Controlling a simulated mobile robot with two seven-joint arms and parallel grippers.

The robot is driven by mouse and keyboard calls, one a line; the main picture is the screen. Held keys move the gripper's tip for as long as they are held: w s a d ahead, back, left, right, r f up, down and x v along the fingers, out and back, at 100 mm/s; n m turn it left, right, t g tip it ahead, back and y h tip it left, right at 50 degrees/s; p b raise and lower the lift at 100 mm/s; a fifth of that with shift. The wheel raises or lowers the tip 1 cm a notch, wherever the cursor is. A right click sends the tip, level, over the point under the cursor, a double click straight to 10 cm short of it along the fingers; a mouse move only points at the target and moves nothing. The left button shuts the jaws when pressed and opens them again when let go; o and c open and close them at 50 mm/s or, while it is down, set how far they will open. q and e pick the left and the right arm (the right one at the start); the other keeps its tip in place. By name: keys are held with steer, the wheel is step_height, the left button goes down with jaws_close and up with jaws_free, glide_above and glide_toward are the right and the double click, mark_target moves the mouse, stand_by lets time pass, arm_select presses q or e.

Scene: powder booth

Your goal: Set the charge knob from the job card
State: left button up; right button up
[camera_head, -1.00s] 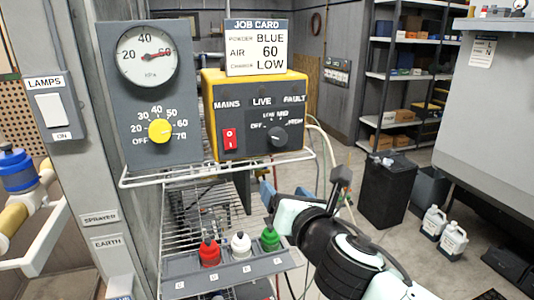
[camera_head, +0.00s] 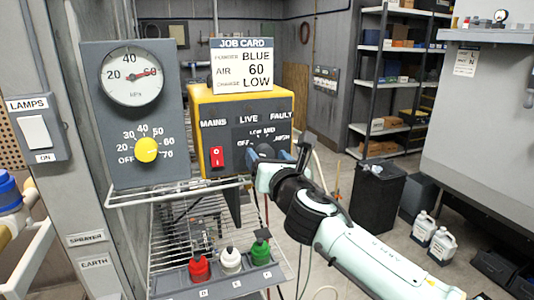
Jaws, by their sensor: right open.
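The job card (camera_head: 243,66) stands on top of the yellow charge unit (camera_head: 285,97) and reads powder BLUE, air 60, charge LOW. The charge knob (camera_head: 265,150) is on the unit's dark front panel, under the marks OFF, LOW, MED and HIGH. It is partly hidden by my right gripper, and I cannot tell which mark it points to. My right gripper (camera_head: 283,157) is open, with its fingers at the knob; I cannot tell whether they touch it. My left gripper is not in view.
A wire shelf (camera_head: 180,191) juts out below, with red, white and green-capped bottles (camera_head: 230,260) lower down.

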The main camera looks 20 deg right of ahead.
steer(key=shift+w+d, duration=0.1)
steer(key=shift+w, duration=0.45)
steer(key=c, duration=1.1)
steer(key=shift+o, duration=0.2)
